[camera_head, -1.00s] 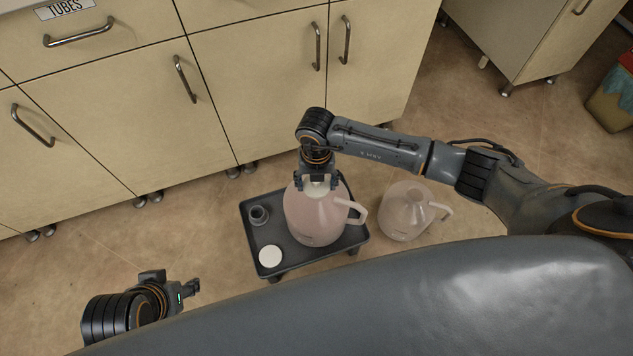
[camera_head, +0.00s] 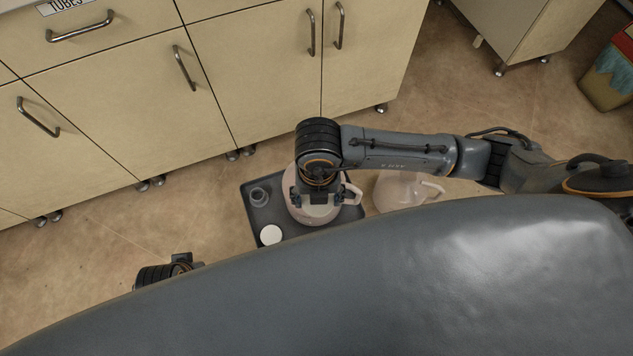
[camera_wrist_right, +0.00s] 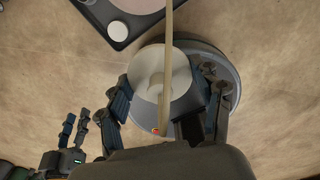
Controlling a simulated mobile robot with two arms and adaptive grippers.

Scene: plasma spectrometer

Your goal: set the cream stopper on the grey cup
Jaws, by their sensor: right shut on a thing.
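The head view does not show the stopper clearly.
The dark tray (camera_head: 262,216) also holds a white disc (camera_head: 271,235) in its front left corner. A paler jug (camera_head: 402,190) stands on the floor right of the tray. Cream cabinets (camera_head: 250,70) stand behind, with clear floor in between.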

